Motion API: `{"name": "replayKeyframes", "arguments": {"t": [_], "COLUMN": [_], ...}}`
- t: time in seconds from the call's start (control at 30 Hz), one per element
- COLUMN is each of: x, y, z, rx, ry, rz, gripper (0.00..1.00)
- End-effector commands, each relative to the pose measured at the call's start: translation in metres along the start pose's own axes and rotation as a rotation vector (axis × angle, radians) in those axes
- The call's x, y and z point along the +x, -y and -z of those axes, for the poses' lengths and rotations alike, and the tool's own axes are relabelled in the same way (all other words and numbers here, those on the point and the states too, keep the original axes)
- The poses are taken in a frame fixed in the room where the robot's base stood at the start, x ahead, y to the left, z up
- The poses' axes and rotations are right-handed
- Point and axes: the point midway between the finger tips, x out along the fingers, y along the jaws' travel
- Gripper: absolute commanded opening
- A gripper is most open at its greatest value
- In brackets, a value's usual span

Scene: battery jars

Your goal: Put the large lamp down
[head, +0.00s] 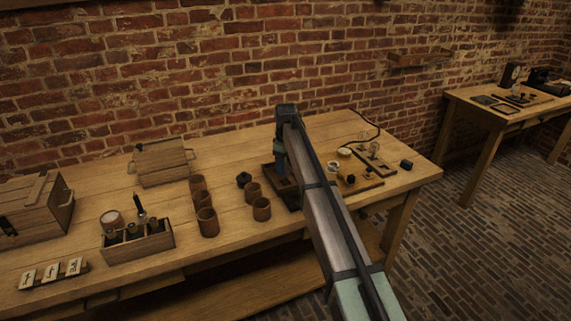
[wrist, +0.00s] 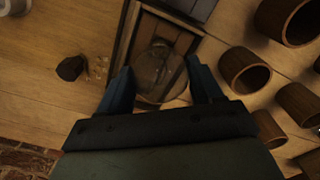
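The large lamp (wrist: 158,72), a clear glass bulb, shows in the wrist view between my gripper's two blue fingers (wrist: 162,88). The glass fills the gap and seems to touch both fingers. It is over a dark wooden tray (wrist: 125,42) with a raised rim; I cannot tell whether the lamp rests on it. In the head view my gripper (head: 282,178) points down at this tray (head: 296,204), and the arm hides the lamp.
Several brown jars (head: 207,222) stand left of the tray, with a small black object (head: 244,179) near them. A board with a glass bulb (head: 374,150) lies to the right. A wooden box (head: 160,162) and a tool rack (head: 140,241) stand further left.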

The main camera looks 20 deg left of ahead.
Motion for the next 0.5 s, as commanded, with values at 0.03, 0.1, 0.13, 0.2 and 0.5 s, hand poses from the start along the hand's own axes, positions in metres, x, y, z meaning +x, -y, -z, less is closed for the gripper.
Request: {"name": "replayKeyframes", "arguments": {"t": [0.03, 0.1, 0.13, 0.2, 0.5], "x": [-0.0001, -0.0001, -0.0002, -0.0002, -0.0017], "y": [0.0000, 0.0000, 0.0000, 0.0000, 0.0000], "z": [0.0000, 0.0000, 0.0000, 0.0000, 0.0000], "rx": [0.000, 0.000, 0.000, 0.000, 0.000], "ry": [0.000, 0.000, 0.000, 0.000, 0.000], "rz": [0.000, 0.000, 0.000, 0.000, 0.000], "gripper": [0.70, 0.77, 0.80, 0.86, 0.89]}}
